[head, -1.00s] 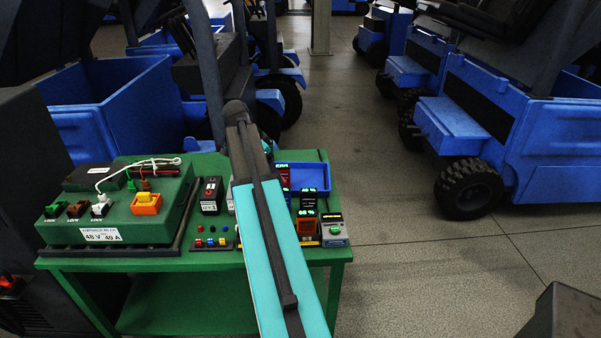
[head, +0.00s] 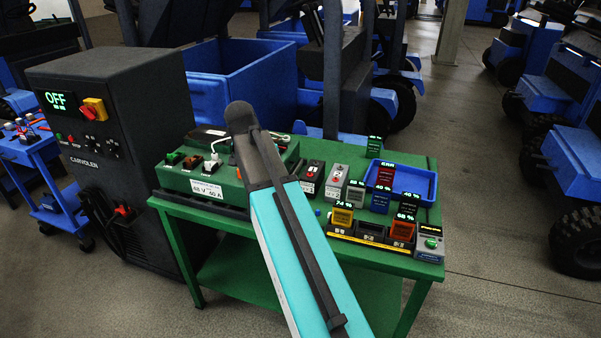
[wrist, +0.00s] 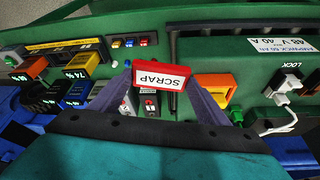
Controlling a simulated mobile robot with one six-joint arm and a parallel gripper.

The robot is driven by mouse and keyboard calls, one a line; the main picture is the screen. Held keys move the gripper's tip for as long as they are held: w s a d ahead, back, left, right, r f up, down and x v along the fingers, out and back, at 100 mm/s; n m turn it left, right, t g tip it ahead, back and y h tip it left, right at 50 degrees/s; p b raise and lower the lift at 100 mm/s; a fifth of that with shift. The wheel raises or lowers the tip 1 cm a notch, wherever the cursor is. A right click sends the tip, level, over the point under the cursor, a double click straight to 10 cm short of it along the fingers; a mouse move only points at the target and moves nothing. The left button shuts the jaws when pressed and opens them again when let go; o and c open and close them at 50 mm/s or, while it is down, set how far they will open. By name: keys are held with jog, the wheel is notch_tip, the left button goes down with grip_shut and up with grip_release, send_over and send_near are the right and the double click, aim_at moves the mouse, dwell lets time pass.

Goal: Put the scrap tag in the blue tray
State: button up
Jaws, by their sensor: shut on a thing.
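The scrap tag (wrist: 160,77) is a red block with a white label reading SCRAP, seen upside down in the wrist view. My gripper (wrist: 156,82) is shut on it, with one dark finger at each side, above the green bench. In the head view my arm hides the gripper and the tag. The blue tray (head: 426,182) lies on the right part of the bench, to the right of my arm.
Several battery modules stand on the bench around the tray, including a yellow one (head: 342,217) and an orange one (head: 402,231) in a front rack. A green charger unit (head: 190,181) with cables is at the left. A dark cabinet (head: 130,140) reading OFF stands beyond it.

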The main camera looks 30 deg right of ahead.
jog(key=a+n+t+y+b, duration=0.1)
jog(key=a+n+y, duration=0.3)
jog(key=a+n, duration=0.8)
jog(key=shift+w+a+n+t, duration=0.4)
jog(key=shift+a+t, duration=0.4)
jog(key=shift+a, duration=2.4)
jog(key=shift+a, duration=0.15)
